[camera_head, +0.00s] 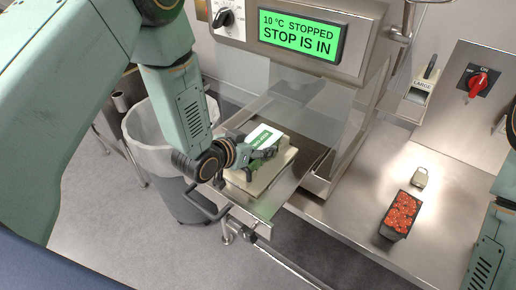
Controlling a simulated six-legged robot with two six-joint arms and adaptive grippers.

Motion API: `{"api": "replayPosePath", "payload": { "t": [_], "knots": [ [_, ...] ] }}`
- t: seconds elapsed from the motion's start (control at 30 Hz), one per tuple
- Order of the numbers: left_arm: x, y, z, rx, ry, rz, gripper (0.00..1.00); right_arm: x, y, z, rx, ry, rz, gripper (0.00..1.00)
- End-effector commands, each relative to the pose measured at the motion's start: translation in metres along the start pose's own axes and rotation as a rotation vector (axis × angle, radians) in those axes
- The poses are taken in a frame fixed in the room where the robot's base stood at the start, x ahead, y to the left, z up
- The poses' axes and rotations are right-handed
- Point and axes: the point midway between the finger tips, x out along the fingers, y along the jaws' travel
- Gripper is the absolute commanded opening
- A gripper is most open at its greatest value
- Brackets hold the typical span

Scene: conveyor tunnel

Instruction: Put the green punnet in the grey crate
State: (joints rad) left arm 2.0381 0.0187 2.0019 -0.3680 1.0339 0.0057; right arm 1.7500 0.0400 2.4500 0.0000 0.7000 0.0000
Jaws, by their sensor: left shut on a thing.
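My left gripper (256,155) is shut at a white-and-green lettered card (263,137), over a pale box-like thing (284,157) on the steel conveyor end. The card is tilted, and the gripper hides part of it and of the pale thing. I cannot tell whether the pale thing is a crate or a block. A dark punnet of red fruit (402,212) stands on the steel table at the right, apart from the gripper. I make out no clearly green punnet and no sure grey crate. My right gripper is out of view; only parts of its arm show at the right edge.
A tunnel housing with a green display (301,34) reading "STOP IS IN" stands behind the conveyor. A lined bin (152,160) stands left. A small metal tag-like thing (419,177) lies near the fruit punnet. A red switch (478,84) is at the right. The steel table (345,200) is mostly clear.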

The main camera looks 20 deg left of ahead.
Motion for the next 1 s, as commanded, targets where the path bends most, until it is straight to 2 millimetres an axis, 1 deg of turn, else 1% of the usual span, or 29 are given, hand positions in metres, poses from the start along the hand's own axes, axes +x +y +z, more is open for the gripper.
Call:
{"api": "replayPosePath", "payload": {
  "t": [0.03,0.3,0.37,0.57,1.0],
  "knots": [
    [0.000,0.000,-0.001,0.000,0.002,0.000,0.38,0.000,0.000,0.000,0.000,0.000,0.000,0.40],
    [0.000,0.000,-0.001,0.000,0.002,0.000,0.15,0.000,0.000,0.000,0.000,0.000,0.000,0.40],
    [0.000,0.000,-0.001,0.000,0.002,0.000,0.11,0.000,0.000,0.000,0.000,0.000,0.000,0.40],
    [-0.001,0.000,-0.003,0.000,0.002,0.000,0.11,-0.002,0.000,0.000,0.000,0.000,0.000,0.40],
    [-0.009,0.000,-0.017,0.000,0.002,0.000,0.11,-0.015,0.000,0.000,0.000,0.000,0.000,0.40]
  ]
}}
